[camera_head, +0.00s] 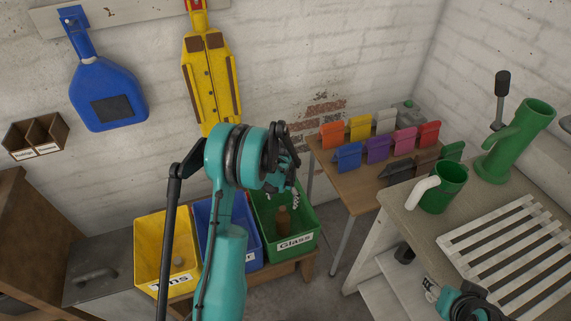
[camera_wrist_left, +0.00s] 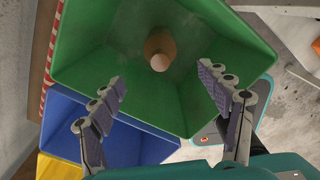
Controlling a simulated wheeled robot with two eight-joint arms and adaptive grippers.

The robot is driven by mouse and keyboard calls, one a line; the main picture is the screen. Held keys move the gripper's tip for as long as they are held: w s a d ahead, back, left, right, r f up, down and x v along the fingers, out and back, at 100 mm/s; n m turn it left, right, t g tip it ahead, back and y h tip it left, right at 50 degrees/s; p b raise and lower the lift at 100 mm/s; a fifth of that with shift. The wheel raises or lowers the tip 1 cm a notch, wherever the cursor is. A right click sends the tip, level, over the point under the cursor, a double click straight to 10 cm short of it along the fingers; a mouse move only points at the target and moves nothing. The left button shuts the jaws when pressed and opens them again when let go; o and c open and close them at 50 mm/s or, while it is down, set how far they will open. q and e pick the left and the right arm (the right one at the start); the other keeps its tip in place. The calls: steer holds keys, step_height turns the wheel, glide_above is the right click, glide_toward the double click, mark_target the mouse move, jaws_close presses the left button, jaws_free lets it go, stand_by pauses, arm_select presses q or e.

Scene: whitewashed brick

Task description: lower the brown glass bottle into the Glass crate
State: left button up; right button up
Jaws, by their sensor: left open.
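The brown glass bottle (camera_head: 283,218) stands inside the green Glass crate (camera_head: 300,243), seemingly upright. In the left wrist view the bottle (camera_wrist_left: 157,43) shows from above, its pale top facing the camera, with the green crate walls (camera_wrist_left: 90,45) around it. My left gripper (camera_head: 294,195) is over the crate. In the left wrist view its two fingers (camera_wrist_left: 163,82) are spread wide, with nothing between them and the bottle beyond the tips. My right gripper (camera_head: 432,288) shows only partly at the bottom right, and its jaws are unclear.
A blue crate (camera_head: 250,257) and a yellow Tins crate (camera_head: 150,240) stand left of the green one on a low wooden bench. A worktop (camera_head: 410,220) holds a green mug (camera_head: 449,190) and a white slatted rack (camera_head: 515,255).

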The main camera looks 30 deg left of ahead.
arm_select(q)
steer(key=s+d+r+m+t+p, duration=0.15)
steer(key=r+m+p, duration=0.4)
steer(key=r, duration=0.85)
steer(key=s+d+r+m+p, duration=0.1)
steer(key=d+r+m+p, duration=0.25)
steer(key=r+p, duration=0.65)
steer(key=s+d+r+m+t+b, duration=0.2)
steer(key=s+d+r+m, duration=0.3)
steer(key=m, duration=0.9)
steer(key=s+d+r+m+t+b, duration=0.2)
steer(key=s+d+r+m, duration=0.3)
steer(key=s+m, duration=0.6)
steer(key=r+m+t, duration=0.1)
steer(key=m, duration=0.1)
steer(key=shift+s+d+r+m+t, duration=0.2)
steer(key=shift+d+r+m+t, duration=0.05)
steer(key=shift+r+m+t, duration=0.15)
arm_select(e)
step_height(320, 180, up, 11)
steer(key=shift+r, duration=0.2)
arm_select(q)
steer(key=shift+f, duration=0.1)
steer(key=shift+c, duration=0.3)
arm_select(e)
steer(key=shift+c, duration=0.2)
